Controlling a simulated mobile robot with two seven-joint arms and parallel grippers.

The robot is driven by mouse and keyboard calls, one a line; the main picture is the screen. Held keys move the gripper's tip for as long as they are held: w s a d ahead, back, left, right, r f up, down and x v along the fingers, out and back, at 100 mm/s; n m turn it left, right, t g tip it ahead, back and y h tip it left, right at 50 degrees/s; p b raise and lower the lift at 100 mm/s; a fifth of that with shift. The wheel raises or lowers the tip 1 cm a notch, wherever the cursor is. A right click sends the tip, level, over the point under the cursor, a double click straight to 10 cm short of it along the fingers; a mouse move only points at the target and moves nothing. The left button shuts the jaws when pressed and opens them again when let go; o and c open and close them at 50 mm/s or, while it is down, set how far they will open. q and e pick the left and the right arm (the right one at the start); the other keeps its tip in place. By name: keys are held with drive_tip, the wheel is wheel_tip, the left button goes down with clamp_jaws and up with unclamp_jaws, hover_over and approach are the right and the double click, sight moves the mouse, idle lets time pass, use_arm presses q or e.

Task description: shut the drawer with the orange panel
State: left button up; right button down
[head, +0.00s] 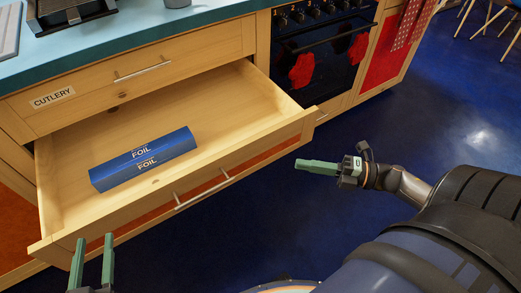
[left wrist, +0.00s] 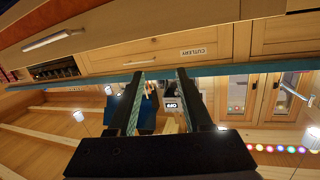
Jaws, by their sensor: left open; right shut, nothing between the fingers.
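The drawer with the orange panel (head: 238,160) is pulled far out below the cutlery drawer in the head view. A bar handle (head: 203,191) is on its front. A blue foil box (head: 145,158) lies inside on the drawer's floor. My left gripper (head: 92,240) is open and empty, at the bottom left, near the drawer front's left end; I cannot tell whether it touches. Its spread fingers (left wrist: 158,75) also show in the left wrist view. My right gripper (head: 298,164) is shut and empty, apart from the drawer front, off its right end.
The cutlery drawer (head: 150,85) above is shut, under a teal worktop (head: 150,38). An oven (head: 325,50) with red mitts stands to the right of the open drawer.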

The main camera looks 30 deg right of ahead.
sight(246, 146)
use_arm(q)
wheel_tip(246, 146, up, 12)
drive_tip(key=s+m+t+h+b, duration=0.1)
drive_tip(key=m+t+h+b, duration=0.1)
drive_tip(key=m+t+h, duration=0.1)
drive_tip(key=shift+d+r+t, duration=0.2)
drive_tip(key=shift+d+t, duration=0.25)
drive_tip(key=shift+t, duration=0.45)
use_arm(e)
drive_tip(key=shift+w+d+x, duration=0.35)
drive_tip(key=shift+x, duration=1.6)
drive_tip(key=shift+w+d+x, duration=0.35)
drive_tip(key=shift+x, duration=1.65)
drive_tip(key=shift+w+d+x, duration=0.3)
drive_tip(key=shift+w+x, duration=0.05)
drive_tip(key=shift+x, duration=1.6)
